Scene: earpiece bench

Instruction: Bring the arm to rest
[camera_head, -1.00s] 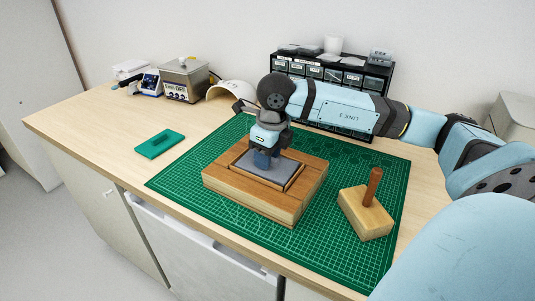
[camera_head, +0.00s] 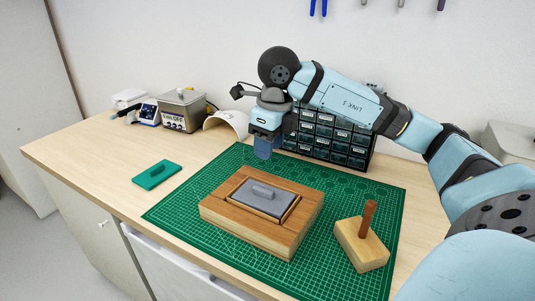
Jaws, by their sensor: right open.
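My right arm comes in from the right, and its gripper (camera_head: 264,148) hangs pointing down above the far part of the green cutting mat (camera_head: 335,186). It is open and empty, up and behind the wooden block (camera_head: 245,231), and touches nothing. A grey piece with a raised grip (camera_head: 263,196) lies in the framed recess on top of the block. My left gripper is not in view.
A wooden block with an upright peg (camera_head: 360,252) stands on the mat at the right. A green piece (camera_head: 156,174) lies on the bare table at the left. A drawer cabinet (camera_head: 330,138), a white curved cover (camera_head: 226,123) and a metal-topped device (camera_head: 183,108) stand at the back.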

